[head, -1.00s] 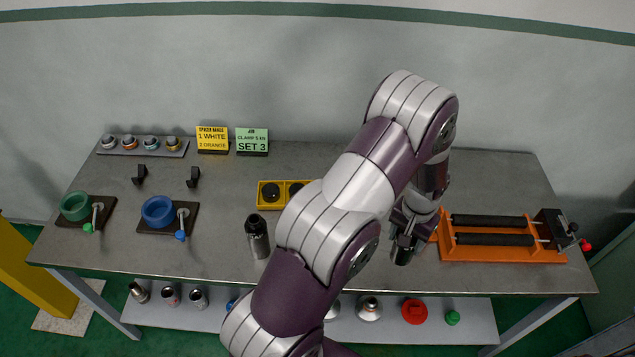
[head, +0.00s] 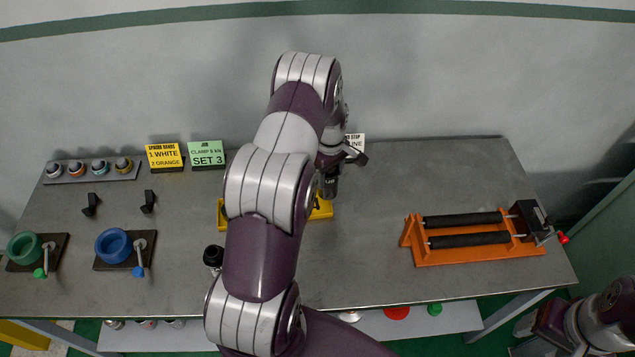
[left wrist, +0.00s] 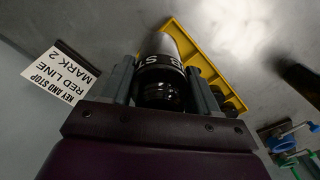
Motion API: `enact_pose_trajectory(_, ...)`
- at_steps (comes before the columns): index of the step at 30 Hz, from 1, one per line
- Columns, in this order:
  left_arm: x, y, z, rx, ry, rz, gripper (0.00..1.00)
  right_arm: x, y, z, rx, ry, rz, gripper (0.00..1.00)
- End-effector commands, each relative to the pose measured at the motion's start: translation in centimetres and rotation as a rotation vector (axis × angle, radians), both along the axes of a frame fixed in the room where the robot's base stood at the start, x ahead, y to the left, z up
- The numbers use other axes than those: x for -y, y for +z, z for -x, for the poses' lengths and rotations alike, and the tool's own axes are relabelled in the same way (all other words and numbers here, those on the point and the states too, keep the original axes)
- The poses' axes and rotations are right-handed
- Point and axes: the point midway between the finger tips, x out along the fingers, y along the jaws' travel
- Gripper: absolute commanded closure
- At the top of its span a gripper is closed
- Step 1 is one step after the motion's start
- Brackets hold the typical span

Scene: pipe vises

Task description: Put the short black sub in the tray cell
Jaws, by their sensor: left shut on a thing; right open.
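My left gripper (head: 331,172) is shut on the short black sub (head: 329,187), which hangs roughly upright at the right end of the yellow tray (head: 322,211). In the left wrist view the sub (left wrist: 160,84) sits between the two fingers, with white lettering on its band. The yellow tray (left wrist: 184,36) lies behind it there. My arm hides the middle of the tray in the head view, and I cannot tell the height of the sub above it. My right gripper (head: 533,326) is open at the bottom right, partly cut off.
An orange roller stand (head: 470,256) is at the right. Another black-topped piece (head: 213,257) stands left of my arm. Green (head: 24,247) and blue (head: 113,245) rings, sign cards (head: 206,153) and a rack (head: 93,172) are at left. The table's centre right is clear.

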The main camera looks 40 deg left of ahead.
Motion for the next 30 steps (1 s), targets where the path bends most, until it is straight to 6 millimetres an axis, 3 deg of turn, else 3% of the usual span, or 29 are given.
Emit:
enact_pose_trajectory(1,-0.9,-0.1,0.6,-0.001,0.004,0.0,0.9,0.0,0.9,0.0,0.0,0.0,0.0,0.31)
enact_pose_trajectory(6,-2.7,-1.8,1.7,0.001,-0.001,-0.001,0.9,0.0,1.4,0.0,0.0,0.0,0.0,0.31)
enact_pose_trajectory(14,-2.8,-5.6,1.8,0.001,-0.003,-0.001,0.9,0.0,3.0,0.0,0.0,0.0,0.0,0.31)
enact_pose_trajectory(25,-2.8,-6.5,1.7,0.003,-0.003,-0.001,0.9,0.0,2.3,0.0,0.0,0.0,0.0,0.31)
enact_pose_trajectory(26,-2.8,-6.4,1.8,0.002,-0.003,-0.001,0.3,0.0,2.5,0.0,0.0,0.0,0.0,0.31)
enact_pose_trajectory(27,-2.8,-6.3,1.8,0.002,-0.003,-0.001,0.17,0.0,2.5,0.0,0.0,0.0,0.0,0.31)
enact_pose_trajectory(30,-2.8,-6.3,1.8,0.001,-0.003,-0.001,0.15,0.0,2.5,0.0,0.0,0.0,0.0,0.31)
